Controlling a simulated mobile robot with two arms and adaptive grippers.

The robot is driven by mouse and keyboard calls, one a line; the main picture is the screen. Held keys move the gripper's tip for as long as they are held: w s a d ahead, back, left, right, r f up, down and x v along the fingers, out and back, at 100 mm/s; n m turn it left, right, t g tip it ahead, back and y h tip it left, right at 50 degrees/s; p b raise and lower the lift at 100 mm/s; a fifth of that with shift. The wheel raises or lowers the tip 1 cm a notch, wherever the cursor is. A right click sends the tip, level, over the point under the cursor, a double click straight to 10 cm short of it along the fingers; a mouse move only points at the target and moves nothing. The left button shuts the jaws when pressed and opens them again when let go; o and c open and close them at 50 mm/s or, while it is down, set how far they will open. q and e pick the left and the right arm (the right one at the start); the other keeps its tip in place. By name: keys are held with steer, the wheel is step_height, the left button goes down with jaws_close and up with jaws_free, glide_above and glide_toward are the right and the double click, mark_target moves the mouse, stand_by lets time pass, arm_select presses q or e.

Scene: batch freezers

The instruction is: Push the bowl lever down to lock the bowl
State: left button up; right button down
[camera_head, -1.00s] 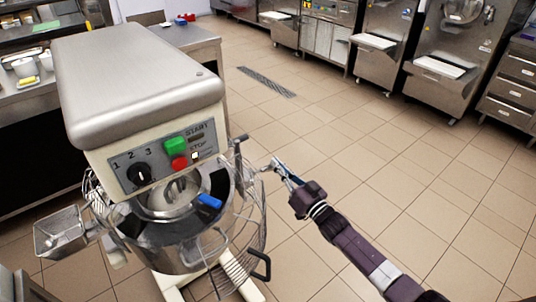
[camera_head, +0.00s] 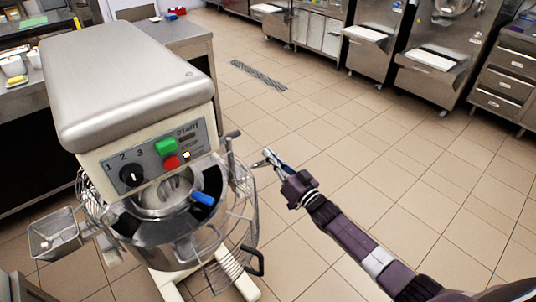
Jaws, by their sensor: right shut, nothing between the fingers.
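The planetary mixer (camera_head: 140,85) stands at left with its steel bowl (camera_head: 165,228) under the head, inside a wire guard. A blue-ended handle (camera_head: 203,198) shows at the bowl's front. A dark-tipped lever (camera_head: 233,134) sticks up at the mixer's right side, and a black handle (camera_head: 253,262) sits low on the right. I cannot tell for sure which one is the bowl lever. My right gripper (camera_head: 264,157) is shut and empty, just right of the guard and the dark-tipped lever. Whether it touches the guard is unclear. My left gripper is out of view.
A metal chute (camera_head: 55,235) juts from the mixer's left. A steel counter (camera_head: 190,38) stands behind it. Freezer machines and a drawer unit (camera_head: 505,75) line the far side. The tiled floor (camera_head: 400,150) right of the mixer is clear.

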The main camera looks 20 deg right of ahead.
arm_select(q)
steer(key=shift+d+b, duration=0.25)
steer(key=shift+b, duration=0.35)
arm_select(e)
steer(key=r+v, duration=0.1)
steer(key=v, duration=0.8)
steer(key=shift+s+d+r, duration=0.25)
steer(key=shift+d, duration=0.2)
steer(key=shift+f, duration=0.1)
